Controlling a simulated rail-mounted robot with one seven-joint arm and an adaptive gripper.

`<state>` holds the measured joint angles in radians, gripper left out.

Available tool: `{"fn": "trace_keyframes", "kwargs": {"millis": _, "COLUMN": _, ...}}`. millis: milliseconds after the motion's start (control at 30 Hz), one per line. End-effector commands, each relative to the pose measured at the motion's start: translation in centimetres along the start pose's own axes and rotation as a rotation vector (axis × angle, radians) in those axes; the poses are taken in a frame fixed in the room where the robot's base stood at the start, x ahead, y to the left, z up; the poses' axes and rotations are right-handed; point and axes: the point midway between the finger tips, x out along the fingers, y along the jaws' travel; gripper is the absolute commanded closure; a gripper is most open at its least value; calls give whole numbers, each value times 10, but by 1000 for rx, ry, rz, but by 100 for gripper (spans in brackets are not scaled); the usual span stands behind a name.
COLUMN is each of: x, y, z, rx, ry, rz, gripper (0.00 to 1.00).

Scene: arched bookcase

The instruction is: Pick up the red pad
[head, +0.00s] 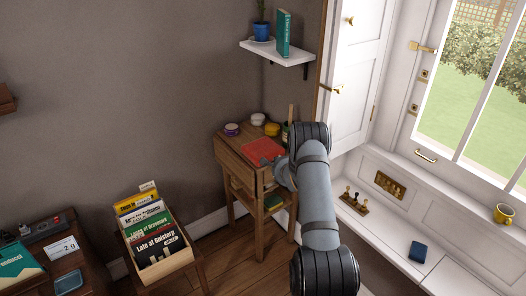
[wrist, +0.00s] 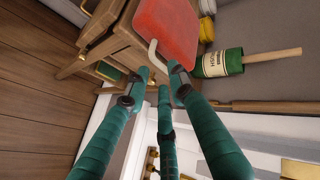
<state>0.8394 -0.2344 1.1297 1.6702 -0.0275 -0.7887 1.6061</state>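The red pad (head: 262,149) lies flat on top of a small wooden table (head: 228,144) in the corner. In the head view my gripper (head: 272,165) is at the pad's front right edge, partly hidden by my arm.
A green bottle-like holder (wrist: 222,63) with a wooden handle stands beside the pad. A yellow pot (head: 272,129) and small jars (head: 232,130) stand behind it. A wall shelf (head: 278,53) hangs above. A box of books (head: 163,262) is at lower left. The white window sill is at right.

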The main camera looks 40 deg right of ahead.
Motion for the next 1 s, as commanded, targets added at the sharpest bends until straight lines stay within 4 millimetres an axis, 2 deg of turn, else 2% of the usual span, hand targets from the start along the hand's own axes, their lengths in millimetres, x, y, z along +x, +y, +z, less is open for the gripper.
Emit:
{"fn": "trace_keyframes", "kwargs": {"millis": 200, "x": 28, "y": 1, "z": 2, "rx": 0, "ry": 1, "rz": 0, "gripper": 76}}
{"fn": "trace_keyframes", "kwargs": {"millis": 300, "x": 35, "y": 1, "z": 1, "rx": 1, "ry": 1, "rz": 1, "gripper": 76}}
{"fn": "trace_keyframes", "kwargs": {"millis": 600, "x": 38, "y": 0, "z": 2, "rx": 0, "ry": 0, "rz": 1, "gripper": 76}}
{"fn": "trace_keyframes", "kwargs": {"millis": 1000, "x": 38, "y": 1, "z": 2, "rx": 0, "ry": 0, "rz": 1, "gripper": 99}}
